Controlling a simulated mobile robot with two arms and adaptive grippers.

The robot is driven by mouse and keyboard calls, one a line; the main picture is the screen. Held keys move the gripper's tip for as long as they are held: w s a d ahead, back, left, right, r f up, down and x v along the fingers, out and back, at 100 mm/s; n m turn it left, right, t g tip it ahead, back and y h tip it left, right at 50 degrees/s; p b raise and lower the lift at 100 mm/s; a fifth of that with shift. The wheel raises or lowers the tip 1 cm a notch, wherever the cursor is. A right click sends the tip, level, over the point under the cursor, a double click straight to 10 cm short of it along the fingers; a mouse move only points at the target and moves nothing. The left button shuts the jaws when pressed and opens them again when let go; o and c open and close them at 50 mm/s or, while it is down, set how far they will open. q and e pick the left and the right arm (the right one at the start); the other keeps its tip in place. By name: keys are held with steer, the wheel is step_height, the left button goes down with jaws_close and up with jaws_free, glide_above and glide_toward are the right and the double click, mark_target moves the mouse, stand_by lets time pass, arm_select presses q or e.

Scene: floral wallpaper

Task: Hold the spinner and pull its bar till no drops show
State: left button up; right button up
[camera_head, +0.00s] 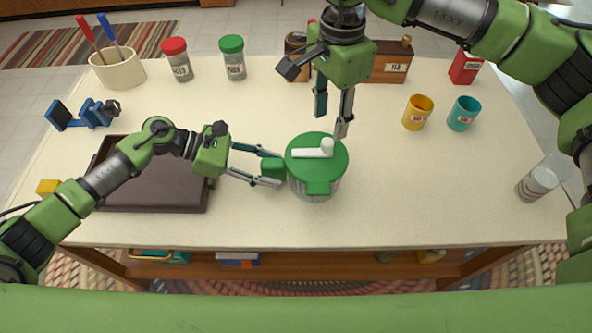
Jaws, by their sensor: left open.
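The spinner (316,190) stands upright near the middle of the table, with a green lid and a pale body. A white bar (308,153) with an upright white knob lies across its lid. A green block sticks out at its left side and another at its front. My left gripper (276,170) is open, its fingers on either side of the left block; I cannot tell whether they touch it. My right gripper (331,124) points down just behind and above the lid, fingers apart and empty. Drops inside cannot be made out.
A dark tray (160,200) lies left, under my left arm. Red and green-lidded jars (233,62), a utensil crock (118,72) and a wooden box (390,68) line the back. Yellow and teal cups (463,115) and a glass (537,183) stand right. The front middle is clear.

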arm_select(q)
steer(key=shift+a, duration=0.1)
steer(key=v, duration=1.2)
